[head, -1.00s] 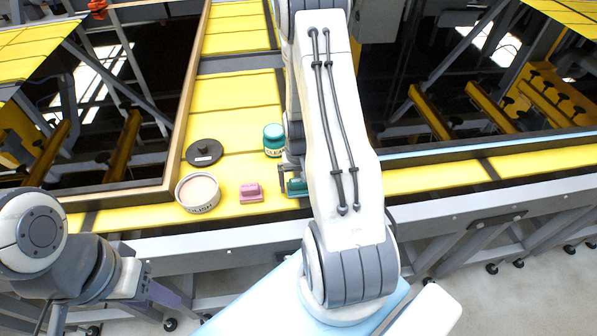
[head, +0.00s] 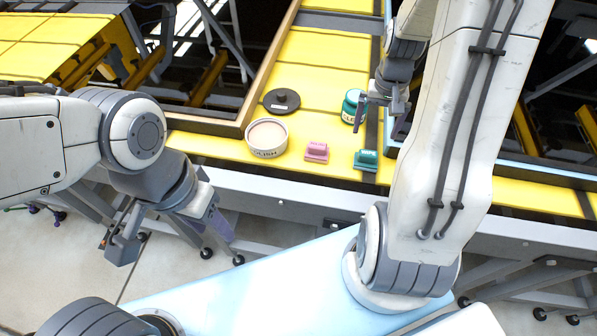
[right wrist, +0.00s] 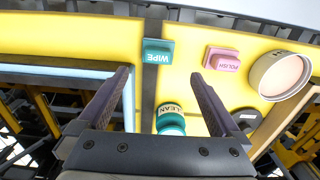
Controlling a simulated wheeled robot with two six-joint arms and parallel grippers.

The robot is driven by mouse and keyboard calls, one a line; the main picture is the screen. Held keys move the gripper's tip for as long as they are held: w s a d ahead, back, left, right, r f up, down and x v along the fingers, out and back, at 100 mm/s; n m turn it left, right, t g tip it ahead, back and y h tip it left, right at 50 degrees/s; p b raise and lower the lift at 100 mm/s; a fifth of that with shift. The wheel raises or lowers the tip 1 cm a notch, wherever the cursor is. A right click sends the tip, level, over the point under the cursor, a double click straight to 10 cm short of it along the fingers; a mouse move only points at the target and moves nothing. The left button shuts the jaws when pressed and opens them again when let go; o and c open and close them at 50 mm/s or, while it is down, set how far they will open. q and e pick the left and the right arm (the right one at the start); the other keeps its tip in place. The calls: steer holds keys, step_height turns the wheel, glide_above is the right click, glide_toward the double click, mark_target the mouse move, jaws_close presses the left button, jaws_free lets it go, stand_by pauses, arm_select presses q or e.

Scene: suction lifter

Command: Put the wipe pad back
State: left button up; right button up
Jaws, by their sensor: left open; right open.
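The teal wipe pad (head: 366,160) lies on the yellow table near its front edge, just right of the pink polish pad (head: 316,151). In the right wrist view the wipe pad (right wrist: 158,52) shows its WIPE label, with nothing touching it. My right gripper (head: 380,106) is open and empty, above the table behind the pad; its two fingers (right wrist: 158,78) frame the pad from a distance. My left gripper (head: 168,238) is open and empty, low in front of the table. The teal CLEAN jar (head: 352,106) stands behind the wipe pad, beside my right gripper.
A round polish tin (head: 267,139) stands open left of the pink pad, with a dark lid (head: 281,101) behind it. Raised frame edges (head: 262,85) border the yellow strip. Some bare yellow surface lies between the objects.

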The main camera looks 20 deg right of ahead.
steer(key=s+a+r+n, duration=0.1)
steer(key=a+r+n, duration=0.2)
steer(key=a, duration=0.6)
steer(key=a+r+n, duration=0.3)
steer(key=a, duration=0.6)
steer(key=s+a+r+n+y, duration=0.1)
steer(key=s+a+r+n, duration=0.2)
steer(key=s+a+n, duration=0.4)
steer(key=s+a, duration=0.5)
steer(key=s, duration=0.3)
steer(key=shift+a+n, duration=0.2)
steer(key=shift+n, duration=0.1)
